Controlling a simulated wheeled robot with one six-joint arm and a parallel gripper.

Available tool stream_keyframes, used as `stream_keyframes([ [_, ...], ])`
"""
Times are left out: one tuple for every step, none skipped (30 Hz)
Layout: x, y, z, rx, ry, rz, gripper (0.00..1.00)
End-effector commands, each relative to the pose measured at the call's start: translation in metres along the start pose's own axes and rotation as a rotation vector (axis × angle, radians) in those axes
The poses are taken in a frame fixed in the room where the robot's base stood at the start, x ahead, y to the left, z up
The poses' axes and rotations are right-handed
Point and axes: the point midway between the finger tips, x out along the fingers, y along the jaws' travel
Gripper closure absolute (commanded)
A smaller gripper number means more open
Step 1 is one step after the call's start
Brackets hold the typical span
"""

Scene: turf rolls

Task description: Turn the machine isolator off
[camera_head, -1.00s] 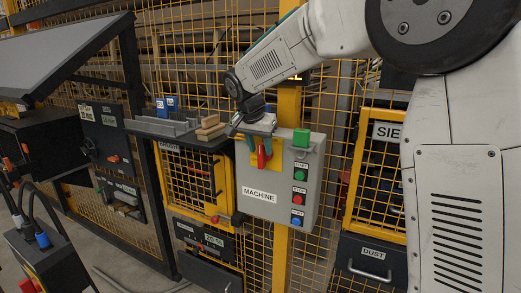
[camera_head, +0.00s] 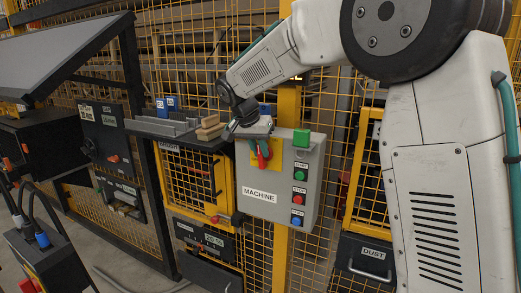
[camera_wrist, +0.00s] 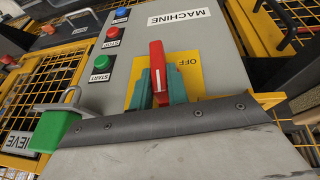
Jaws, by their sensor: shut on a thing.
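The machine isolator is a red handle (camera_head: 263,160) on a yellow plate (camera_head: 243,152), on the front of a grey box labelled MACHINE (camera_head: 260,211). In the wrist view the red handle (camera_wrist: 158,66) stands between the teal fingers of my gripper (camera_wrist: 159,94), which is shut on it. The handle's free end points towards the MACHINE label. The word OFF is printed on the yellow plate (camera_wrist: 192,70), to one side of the handle. In the head view my gripper (camera_head: 263,148) comes down from above and partly hides the handle and plate.
A green padlock (camera_wrist: 55,131) sits at the box's upper right corner in the head view (camera_head: 301,138). START, STOP and blue buttons (camera_head: 297,221) run down the box's right side. A shelf with wooden blocks (camera_head: 210,127) is close left of my gripper. Yellow mesh fencing stands behind.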

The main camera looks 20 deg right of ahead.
Motion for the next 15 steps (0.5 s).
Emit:
stream_keyframes([
  [-0.0002, -0.0003, -0.0001, -0.002, 0.001, 0.005, 1.0],
  [-0.0003, -0.0001, -0.0002, -0.002, 0.001, 0.005, 1.0],
  [-0.0002, 0.0001, -0.0002, -0.002, 0.001, 0.005, 1.0],
  [-0.0002, 0.0001, -0.0002, -0.001, 0.001, 0.004, 1.0],
  [-0.0002, 0.0001, -0.0002, -0.001, 0.001, 0.004, 1.0],
  [-0.0002, 0.0001, -0.0002, -0.001, 0.001, 0.004, 1.0],
  [-0.0003, 0.0001, -0.0002, -0.001, 0.001, 0.004, 1.0],
  [-0.0002, 0.0001, -0.0002, -0.001, 0.001, 0.004, 0.81],
  [-0.0003, 0.0001, -0.0002, -0.001, 0.001, 0.004, 0.7],
  [-0.0003, 0.0001, -0.0002, -0.001, 0.001, 0.004, 0.62],
  [-0.0003, 0.0001, -0.0002, -0.001, 0.001, 0.004, 0.62],
  [-0.0003, -0.0001, -0.0002, -0.001, 0.001, 0.003, 0.62],
  [-0.0003, -0.0001, -0.0002, -0.001, 0.001, 0.003, 0.62],
  [-0.0003, -0.0002, -0.0002, -0.001, 0.001, 0.003, 0.62],
  [-0.0003, -0.0003, -0.0003, -0.001, 0.001, 0.002, 0.62],
])
